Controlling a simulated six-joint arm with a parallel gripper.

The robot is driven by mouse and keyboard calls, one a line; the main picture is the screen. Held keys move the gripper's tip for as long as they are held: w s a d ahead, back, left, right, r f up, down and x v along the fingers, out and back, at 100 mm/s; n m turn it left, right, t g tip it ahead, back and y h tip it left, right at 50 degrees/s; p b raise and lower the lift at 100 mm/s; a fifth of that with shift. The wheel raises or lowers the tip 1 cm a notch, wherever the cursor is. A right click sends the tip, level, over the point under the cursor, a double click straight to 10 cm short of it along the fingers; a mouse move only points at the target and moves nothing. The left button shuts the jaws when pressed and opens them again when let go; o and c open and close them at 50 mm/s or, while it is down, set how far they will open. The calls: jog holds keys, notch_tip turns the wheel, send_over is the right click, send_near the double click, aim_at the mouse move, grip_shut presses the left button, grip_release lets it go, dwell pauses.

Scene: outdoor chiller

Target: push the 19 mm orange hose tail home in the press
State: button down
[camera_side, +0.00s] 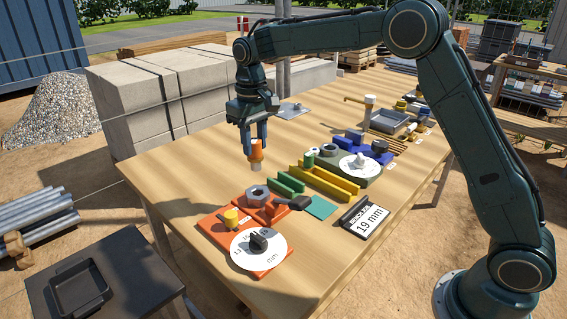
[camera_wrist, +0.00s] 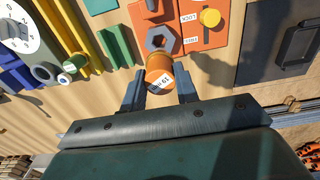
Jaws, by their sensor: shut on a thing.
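My gripper (camera_side: 256,141) is shut on an orange hose tail (camera_side: 256,151) and holds it upright above the bare table. Its paler lower end points down. In the wrist view the orange hose tail (camera_wrist: 160,72) sits between the fingers, with a white label that appears to read 19. The orange press (camera_side: 213,233) stands on the table nearer the side camera. It has a grey hexagonal socket (camera_side: 257,194), a yellow knob (camera_side: 231,217) and a white dial (camera_side: 270,256) with a black pointer.
A sign reading 19 mm (camera_side: 369,222) stands at the table's near right edge. Green blocks (camera_side: 286,183), a yellow channel (camera_side: 323,182) and a second dial unit (camera_side: 360,165) stand right of the press. A grey tray (camera_side: 389,122) is farther back. The table's left side is clear.

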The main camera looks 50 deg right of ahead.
aim_at(256, 170)
jog(key=shift+f, duration=0.1)
dwell(0.3)
jog(key=shift+f, duration=2.75)
jog(key=shift+f, duration=0.2)
jog(key=shift+f, duration=1)
jog(key=shift+f, duration=0.8)
jog(key=shift+c, duration=2.4)
grip_release()
jog(key=shift+r, duration=0.15)
